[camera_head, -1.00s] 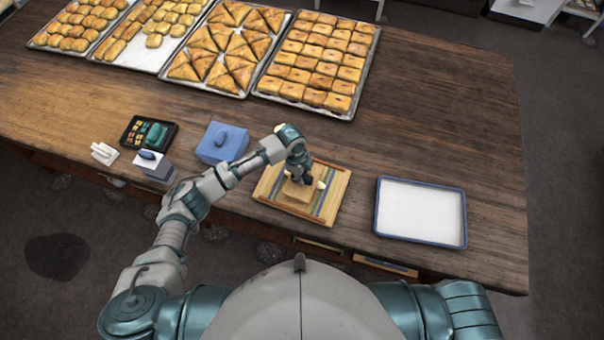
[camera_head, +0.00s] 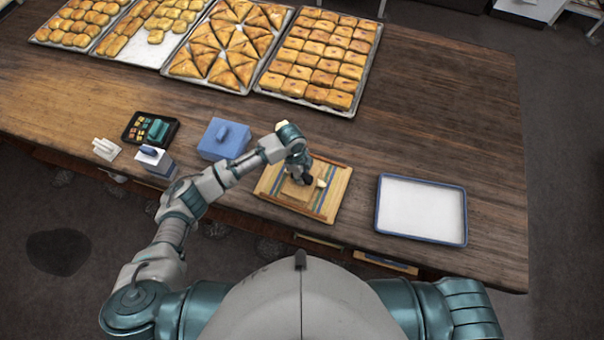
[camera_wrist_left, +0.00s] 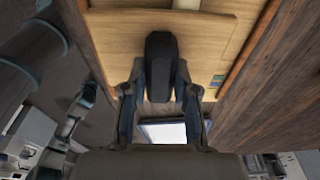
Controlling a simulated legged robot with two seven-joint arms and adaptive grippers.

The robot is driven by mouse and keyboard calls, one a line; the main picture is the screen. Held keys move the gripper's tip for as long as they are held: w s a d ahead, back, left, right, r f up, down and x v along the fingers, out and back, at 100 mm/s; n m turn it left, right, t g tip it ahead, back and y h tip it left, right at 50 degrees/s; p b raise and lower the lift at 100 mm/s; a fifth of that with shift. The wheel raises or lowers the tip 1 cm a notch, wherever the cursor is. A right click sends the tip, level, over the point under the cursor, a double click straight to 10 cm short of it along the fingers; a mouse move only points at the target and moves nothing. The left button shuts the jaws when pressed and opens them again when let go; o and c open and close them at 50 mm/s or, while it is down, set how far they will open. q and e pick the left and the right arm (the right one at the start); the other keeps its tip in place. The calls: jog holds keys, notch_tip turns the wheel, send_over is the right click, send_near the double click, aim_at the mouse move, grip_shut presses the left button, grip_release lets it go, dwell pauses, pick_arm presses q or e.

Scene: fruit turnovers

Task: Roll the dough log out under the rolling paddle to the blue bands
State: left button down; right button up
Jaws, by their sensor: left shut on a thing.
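My left gripper (camera_head: 300,178) is shut on the dark handle (camera_wrist_left: 160,65) of the wooden rolling paddle (camera_head: 295,190). The paddle lies over the middle of the wooden board (camera_head: 340,185). In the left wrist view the paddle (camera_wrist_left: 115,32) spreads out behind the fingers. A pale end of the dough log (camera_head: 321,183) sticks out at the paddle's right side; the rest is hidden under the paddle and gripper. Blue bands (camera_head: 329,203) run along the board; whether the dough reaches them I cannot tell. My right gripper is not in view.
An empty white tray with a blue rim (camera_head: 464,215) lies right of the board. A blue box (camera_head: 222,140), a white-and-blue block (camera_head: 155,162) and a dark tray of small pieces (camera_head: 172,130) stand to the left. Pastry trays (camera_head: 345,112) line the back.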

pick_arm(q)
jog(key=shift+w+d+r, duration=0.1)
jog(key=shift+w+r, duration=0.05)
jog(key=shift+r, duration=0.2)
jog(key=shift+s+a, duration=0.25)
jog(key=shift+s, duration=0.25)
jog(key=shift+s+a, duration=0.2)
jog(key=shift+s, duration=0.25)
jog(key=shift+f, duration=0.55)
jog(key=shift+r, duration=0.1)
jog(key=shift+r, duration=2.9)
